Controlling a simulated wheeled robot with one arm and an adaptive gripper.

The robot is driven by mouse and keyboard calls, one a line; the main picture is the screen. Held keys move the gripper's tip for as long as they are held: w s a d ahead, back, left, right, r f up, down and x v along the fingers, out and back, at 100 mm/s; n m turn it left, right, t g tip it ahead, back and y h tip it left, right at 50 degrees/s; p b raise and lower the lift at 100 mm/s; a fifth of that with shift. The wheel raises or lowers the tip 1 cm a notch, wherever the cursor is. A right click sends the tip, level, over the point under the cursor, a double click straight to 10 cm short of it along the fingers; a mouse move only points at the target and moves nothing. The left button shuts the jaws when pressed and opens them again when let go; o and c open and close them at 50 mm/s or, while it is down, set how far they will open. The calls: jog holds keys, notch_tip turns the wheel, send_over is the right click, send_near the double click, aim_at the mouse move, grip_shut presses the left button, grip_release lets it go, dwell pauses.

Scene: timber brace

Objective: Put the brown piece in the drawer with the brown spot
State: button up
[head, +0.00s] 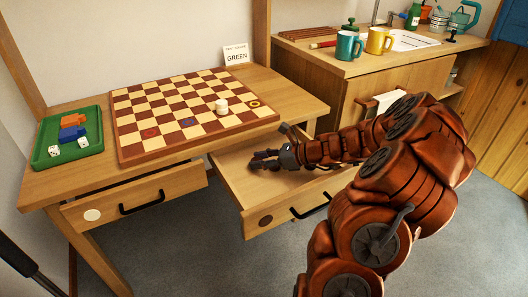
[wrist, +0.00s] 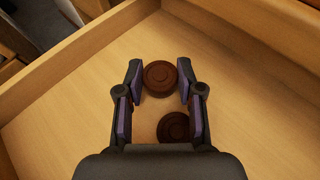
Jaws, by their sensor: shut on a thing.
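The drawer with the brown spot (head: 236,172) stands pulled out under the right side of the table, with the brown spot (head: 265,221) on its front. My gripper (head: 258,160) is low inside this drawer. In the wrist view my gripper (wrist: 158,88) is shut on a round dark brown piece (wrist: 160,76), held between its fingertips. A second brown piece (wrist: 173,126) lies in the drawer, nearer the palm and partly hidden by the right finger. I cannot tell whether the held piece touches the drawer floor.
A green tray (head: 45,150) with blocks and dice is at left. A drawer with a white spot (head: 93,215) is slightly open. A sink counter (head: 345,66) with mugs stands behind.

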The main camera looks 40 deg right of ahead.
aim_at(265, 148)
jog(key=shift+w+d+r+b, duration=0.1)
jog(key=shift+w+d+b, duration=0.25)
jog(key=shift+w+d, duration=1.05)
jog(key=shift+w+d+b, duration=0.5)
jog(key=shift+w+d, duration=0.6)
jog(key=shift+d, duration=0.05)
jog(key=shift+w+d+f+b, duration=0.1)
jog(key=shift+f+b, duration=0.45)
jog(key=shift+f, duration=0.1)
jog(key=o, duration=0.8)
jog(key=shift+o, duration=0.2)
